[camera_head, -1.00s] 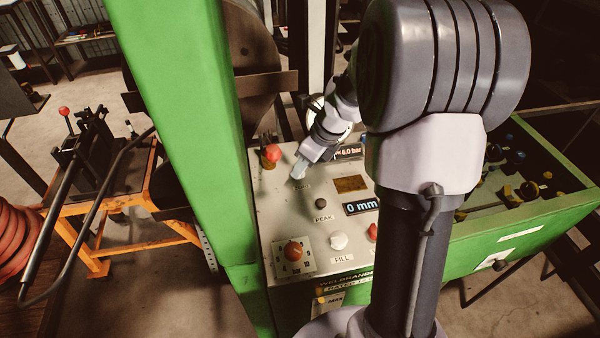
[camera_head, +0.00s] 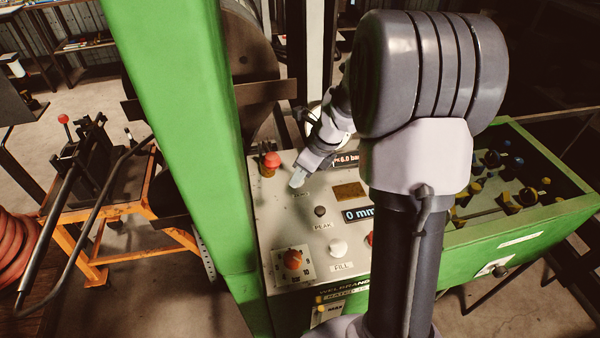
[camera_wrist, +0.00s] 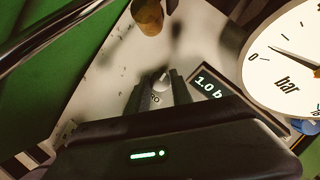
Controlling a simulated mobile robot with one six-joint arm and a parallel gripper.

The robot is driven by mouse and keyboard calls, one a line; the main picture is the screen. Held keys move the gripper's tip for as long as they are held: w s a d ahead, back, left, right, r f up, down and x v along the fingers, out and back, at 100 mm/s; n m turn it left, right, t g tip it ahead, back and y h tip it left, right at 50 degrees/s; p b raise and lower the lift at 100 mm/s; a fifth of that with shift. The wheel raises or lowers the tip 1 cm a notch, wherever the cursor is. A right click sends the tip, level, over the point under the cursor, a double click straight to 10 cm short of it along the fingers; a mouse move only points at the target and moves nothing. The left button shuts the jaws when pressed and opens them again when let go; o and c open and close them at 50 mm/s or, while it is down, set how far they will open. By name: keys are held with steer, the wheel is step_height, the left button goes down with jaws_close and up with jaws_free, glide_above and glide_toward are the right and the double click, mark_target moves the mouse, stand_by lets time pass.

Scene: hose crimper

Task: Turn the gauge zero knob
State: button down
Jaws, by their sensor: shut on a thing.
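The gauge zero knob (camera_wrist: 161,83) is a small pale knob on the light panel. In the wrist view it sits between the two dark fingertips of my gripper (camera_wrist: 158,90), which are shut on it. The round white bar gauge (camera_wrist: 290,60) is at the right of the wrist view. Its dark needle points close to the 0 mark, a little above it.
A green post (camera_head: 185,130) stands close at the left. A display (camera_wrist: 207,83) lies right of the fingers.

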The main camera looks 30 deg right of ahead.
steer(key=n+g+p, duration=0.1)
steer(key=n+p, duration=0.1)
steer(key=n, duration=0.1)
steer(key=n+y+p, duration=0.1)
steer(key=n+p, duration=0.1)
steer(key=p, duration=0.1)
steer(key=shift+w+d+r+n+g, duration=0.1)
steer(key=shift+r+n+g, duration=0.1)
steer(key=shift+n+g, duration=0.2)
steer(key=n+p, duration=0.2)
steer(key=n+g+p, duration=0.1)
steer(key=n+p, duration=0.1)
steer(key=shift+w+f+n+g+y, duration=0.1)
steer(key=shift+f+n+g+y, duration=0.05)
steer(key=shift+n+g+y, duration=0.2)
steer(key=shift+p, duration=0.3)
steer(key=c, duration=1.4)
jaws_free()
steer(key=shift+c, duration=0.2)
steer(key=p+v, duration=0.4)
steer(key=v, duration=1.3)
steer(key=shift+d+p, duration=0.25)
steer(key=shift+p, duration=0.15)
